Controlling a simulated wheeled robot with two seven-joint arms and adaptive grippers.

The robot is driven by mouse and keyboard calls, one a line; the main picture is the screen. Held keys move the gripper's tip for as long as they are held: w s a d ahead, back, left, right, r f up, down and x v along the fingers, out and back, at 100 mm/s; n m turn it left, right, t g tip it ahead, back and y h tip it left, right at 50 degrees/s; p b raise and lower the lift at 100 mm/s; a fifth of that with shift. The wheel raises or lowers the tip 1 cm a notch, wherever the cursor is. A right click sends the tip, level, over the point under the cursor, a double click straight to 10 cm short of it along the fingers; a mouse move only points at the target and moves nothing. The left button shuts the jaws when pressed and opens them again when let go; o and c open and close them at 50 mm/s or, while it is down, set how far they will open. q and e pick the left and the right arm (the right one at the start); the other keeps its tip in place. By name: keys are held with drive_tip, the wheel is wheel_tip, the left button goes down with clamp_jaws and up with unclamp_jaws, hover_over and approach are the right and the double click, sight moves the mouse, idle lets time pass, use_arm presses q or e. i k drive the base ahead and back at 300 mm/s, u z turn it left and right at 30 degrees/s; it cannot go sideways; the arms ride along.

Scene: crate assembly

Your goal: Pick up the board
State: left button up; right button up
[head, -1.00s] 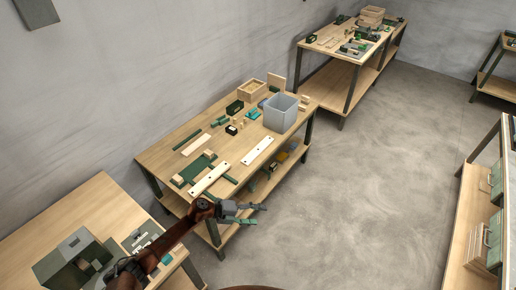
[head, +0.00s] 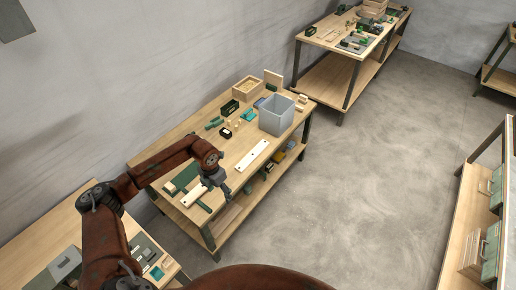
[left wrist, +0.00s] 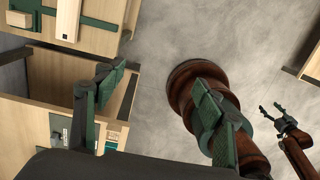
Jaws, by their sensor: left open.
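Two pale boards with dark holes lie on the middle workbench (head: 225,150) in the head view. One board (head: 252,155) lies bare on the top. The nearer board (head: 194,196) lies by the green frame (head: 183,179), and my left arm partly hides it. My left gripper (head: 226,190) is near the bench's front edge, just right of the nearer board, pointing down. In the left wrist view its fingers (left wrist: 155,105) are wide apart with nothing between them. A pale strip (left wrist: 68,20) shows at the upper left there. My right gripper (left wrist: 272,112) shows small at the right, fingers apart and empty.
A grey bin (head: 277,115), a wooden box (head: 247,88) and small green parts stand toward the bench's far end. A lower shelf (head: 235,213) lies under the top. Another bench (head: 60,230) is at the lower left.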

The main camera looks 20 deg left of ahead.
sight(254, 154)
drive_tip(key=u, duration=0.05)
drive_tip(key=i, duration=1.5)
